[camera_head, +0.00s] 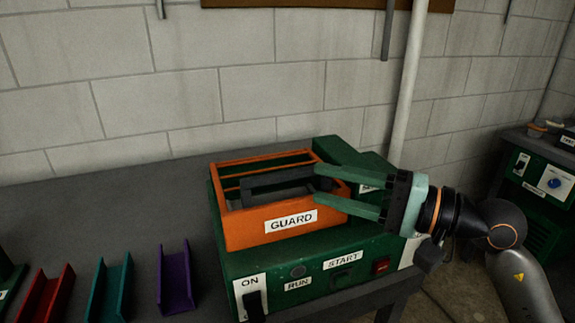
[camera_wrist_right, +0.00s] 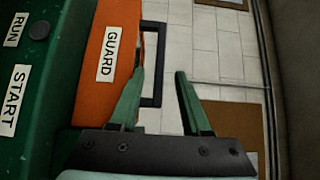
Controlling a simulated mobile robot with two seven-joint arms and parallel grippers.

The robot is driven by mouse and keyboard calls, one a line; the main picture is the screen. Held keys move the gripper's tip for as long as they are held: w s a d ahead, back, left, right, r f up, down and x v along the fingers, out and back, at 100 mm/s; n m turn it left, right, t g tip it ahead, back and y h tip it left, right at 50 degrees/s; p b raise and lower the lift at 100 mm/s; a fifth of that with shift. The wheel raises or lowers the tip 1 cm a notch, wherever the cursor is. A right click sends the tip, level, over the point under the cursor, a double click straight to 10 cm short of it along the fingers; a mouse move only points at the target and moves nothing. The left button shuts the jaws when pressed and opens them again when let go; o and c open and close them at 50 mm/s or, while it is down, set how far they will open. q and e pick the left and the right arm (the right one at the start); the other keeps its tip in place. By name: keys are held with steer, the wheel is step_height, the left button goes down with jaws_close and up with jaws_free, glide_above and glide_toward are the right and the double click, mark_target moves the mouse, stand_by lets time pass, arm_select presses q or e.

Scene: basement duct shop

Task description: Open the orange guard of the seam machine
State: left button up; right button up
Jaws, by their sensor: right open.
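The orange guard (camera_head: 245,233), marked GUARD, sits down over the top of the green seam machine (camera_head: 232,263) in the head view. A dark grey handle (camera_head: 262,184) stands on it. In the right wrist view the guard (camera_wrist_right: 98,87) is at the left, and the handle (camera_wrist_right: 157,62) sticks out from it. My right gripper (camera_head: 317,183) reaches in from the right with its green fingers apart over the guard's right end. In the wrist view the handle's bar lies in line with the gap between the fingertips (camera_wrist_right: 160,73); contact cannot be told. My left gripper is out of view.
Red (camera_head: 47,296), teal (camera_head: 108,292) and purple (camera_head: 175,281) channel pieces lie on the grey bench (camera_head: 95,225) at the left. A block wall and white pipe (camera_head: 408,90) stand behind. Another green machine (camera_head: 540,185) is at the far right.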

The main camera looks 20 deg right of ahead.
mark_target(294, 177)
steer(key=p+x, duration=0.2)
steer(key=x, duration=0.5)
steer(key=shift+w+a, duration=0.1)
jaws_close()
stand_by(1.3)
